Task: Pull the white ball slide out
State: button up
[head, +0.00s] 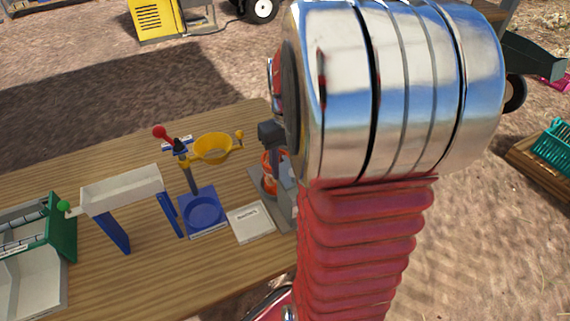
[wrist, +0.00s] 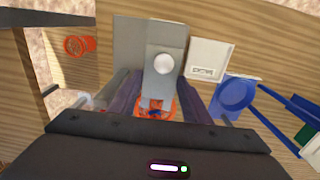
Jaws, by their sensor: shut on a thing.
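The white ball (wrist: 163,64) sits on a light grey slide (wrist: 165,88) in the middle of the wrist view. The slide belongs to a grey machine (wrist: 134,40) with an orange part (wrist: 157,111) below it. My gripper (wrist: 162,78) has its two dark fingers on either side of the slide, shut on it. The exact contact is hard to see. In the head view, the grey and orange machine (head: 270,134) stands at the table's right end, partly hidden by my arm. My gripper and the white ball are hidden there.
A green-ended container (head: 62,235) stands at the left.

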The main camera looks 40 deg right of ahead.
jog(key=shift+s+a, duration=0.25)
jog(key=shift+s, duration=0.5)
jog(key=shift+s+a, duration=0.2)
jog(key=shift+s, duration=0.6)
jog(key=shift+s+a, duration=0.25)
jog(key=shift+s, duration=0.5)
jog(key=o, duration=1.1)
jog(key=shift+o, duration=0.2)
jog(key=shift+s, duration=0.1)
jog(key=shift+r, duration=3)
